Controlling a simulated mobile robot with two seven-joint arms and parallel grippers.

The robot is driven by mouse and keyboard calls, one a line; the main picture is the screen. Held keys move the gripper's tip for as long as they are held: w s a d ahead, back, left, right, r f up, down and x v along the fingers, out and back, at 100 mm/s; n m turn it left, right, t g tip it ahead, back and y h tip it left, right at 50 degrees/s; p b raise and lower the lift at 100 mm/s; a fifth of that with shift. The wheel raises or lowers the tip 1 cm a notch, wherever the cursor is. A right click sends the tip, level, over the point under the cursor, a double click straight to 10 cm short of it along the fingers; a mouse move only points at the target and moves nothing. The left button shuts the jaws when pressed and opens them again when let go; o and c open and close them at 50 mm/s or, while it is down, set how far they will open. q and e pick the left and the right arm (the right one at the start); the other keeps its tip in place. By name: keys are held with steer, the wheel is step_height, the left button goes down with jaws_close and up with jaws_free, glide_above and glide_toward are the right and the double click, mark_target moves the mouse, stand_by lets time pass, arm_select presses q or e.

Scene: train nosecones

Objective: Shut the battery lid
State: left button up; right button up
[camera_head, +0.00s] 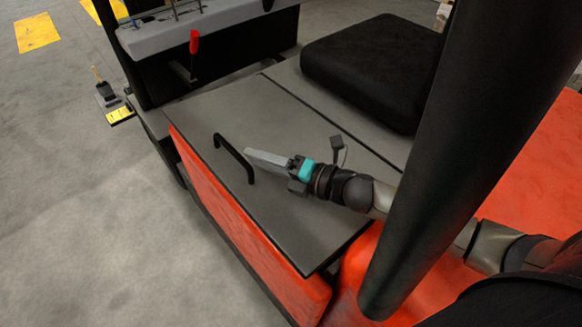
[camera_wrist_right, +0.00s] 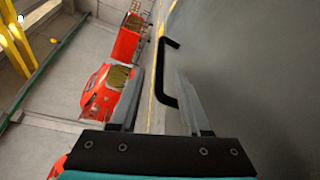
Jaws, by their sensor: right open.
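The battery lid (camera_head: 275,205) is a flat grey panel on top of the red vehicle. It looks down or nearly down, and I cannot tell whether a small gap is left at its edge. Its black bar handle (camera_head: 233,158) stands near the lid's left edge. My right gripper (camera_head: 250,155) is over the lid, just right of the handle, pointing at it. In the right wrist view its fingers (camera_wrist_right: 158,92) are open, and the handle (camera_wrist_right: 164,72) shows ahead of and between them, not gripped. My left gripper is not in view.
A black seat (camera_head: 370,65) stands behind the lid. A thick black post (camera_head: 455,150) crosses the right side in front of my right arm. A red-handled lever (camera_head: 193,45) is at the upper left.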

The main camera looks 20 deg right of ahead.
steer(key=shift+v, duration=3.55)
steer(key=shift+c, duration=0.3)
